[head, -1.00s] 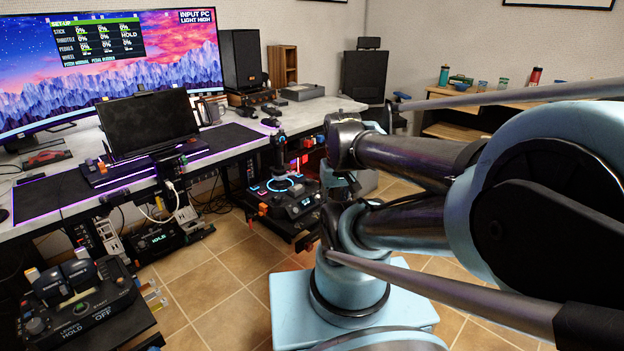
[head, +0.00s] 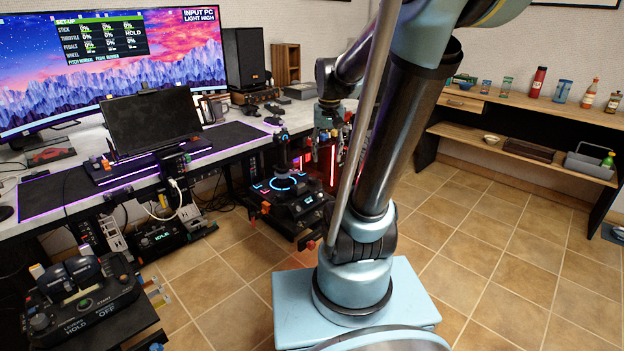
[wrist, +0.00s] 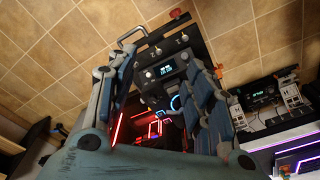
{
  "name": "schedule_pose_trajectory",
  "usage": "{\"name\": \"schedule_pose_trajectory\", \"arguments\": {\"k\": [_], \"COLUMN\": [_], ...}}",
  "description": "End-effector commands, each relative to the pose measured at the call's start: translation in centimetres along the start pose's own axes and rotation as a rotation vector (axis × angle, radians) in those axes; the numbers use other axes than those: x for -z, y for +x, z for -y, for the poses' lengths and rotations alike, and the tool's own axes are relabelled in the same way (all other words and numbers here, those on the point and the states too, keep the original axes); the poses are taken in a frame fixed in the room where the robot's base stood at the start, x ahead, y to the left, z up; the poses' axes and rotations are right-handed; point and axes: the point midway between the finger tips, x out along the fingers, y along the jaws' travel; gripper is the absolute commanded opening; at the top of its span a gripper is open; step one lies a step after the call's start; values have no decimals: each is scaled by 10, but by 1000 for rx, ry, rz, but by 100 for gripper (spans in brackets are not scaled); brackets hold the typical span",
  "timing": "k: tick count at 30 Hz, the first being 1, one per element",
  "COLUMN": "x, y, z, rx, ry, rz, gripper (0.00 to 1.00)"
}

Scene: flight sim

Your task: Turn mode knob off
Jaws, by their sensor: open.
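My gripper (head: 328,140) hangs above and to the right of the joystick unit (head: 292,204) in the head view, with its fingers pointing down. In the wrist view my gripper (wrist: 162,62) is open, with blue-padded fingers spread left and right and nothing held. Between and beyond the fingers is a dark panel (wrist: 176,82) with a small lit display (wrist: 165,70) and a few small controls. It is apart from the fingers. I cannot tell which control is the mode knob; labels there are too small to read.
A throttle unit (head: 85,300) marked HOLD and OFF stands at the lower left. The desk (head: 225,160) with a large monitor (head: 110,65) runs along the left. Shelves (head: 520,150) with bottles stand at right.

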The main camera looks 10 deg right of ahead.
Motion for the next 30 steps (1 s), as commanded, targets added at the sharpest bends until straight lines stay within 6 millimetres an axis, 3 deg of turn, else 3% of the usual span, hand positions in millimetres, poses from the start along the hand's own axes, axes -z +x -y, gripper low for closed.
{"name": "schedule_pose_trajectory", "arguments": {"k": [1,14,24,30], "x": [16,134,221,253], "y": [-1,19,65,91], "z": [2,16,27,30], "rx": [-1,-9,-18,-23], "ry": [10,98,166,195], "rz": [6,54,90,106], "gripper": [47,47,47,47]}}
